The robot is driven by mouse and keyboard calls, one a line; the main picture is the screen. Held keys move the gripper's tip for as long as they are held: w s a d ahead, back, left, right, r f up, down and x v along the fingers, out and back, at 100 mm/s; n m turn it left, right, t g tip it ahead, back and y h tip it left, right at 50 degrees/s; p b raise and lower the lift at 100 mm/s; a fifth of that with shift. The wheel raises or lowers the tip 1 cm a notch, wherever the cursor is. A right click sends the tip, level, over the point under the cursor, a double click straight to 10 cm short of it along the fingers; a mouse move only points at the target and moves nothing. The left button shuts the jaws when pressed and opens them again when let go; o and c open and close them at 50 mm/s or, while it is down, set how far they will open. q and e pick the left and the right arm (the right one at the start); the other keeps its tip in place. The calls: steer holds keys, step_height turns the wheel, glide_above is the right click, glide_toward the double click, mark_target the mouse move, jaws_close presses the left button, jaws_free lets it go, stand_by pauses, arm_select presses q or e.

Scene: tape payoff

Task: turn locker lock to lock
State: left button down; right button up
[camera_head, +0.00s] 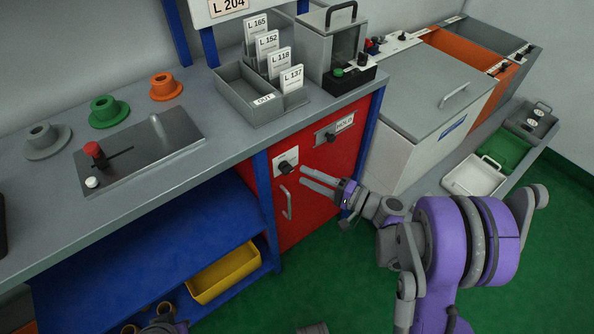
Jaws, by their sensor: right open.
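The red locker (310,222) is set under the bench, with a grey pull handle (287,203) on its front. Its lock is a dark knob (285,167) on a white plate near the upper left of the red front. My right gripper (302,177) is open and empty, with its two grey fingers pointing left just beside the lock knob. The fingertips look close to the knob, but I cannot tell whether they touch it. A small purple part of my left arm (165,326) shows at the bottom edge; its fingers are not visible.
A second knob (330,137) sits beside a HOLD label (345,122). The bench top (150,215) holds coloured spools, a lever panel (138,152) and a card tray (248,92). A yellow bin (224,273) is on the blue shelf. Green floor is open in front.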

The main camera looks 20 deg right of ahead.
steer(key=v, duration=0.5)
steer(key=shift+s+d, duration=0.2)
steer(key=shift+s, duration=0.1)
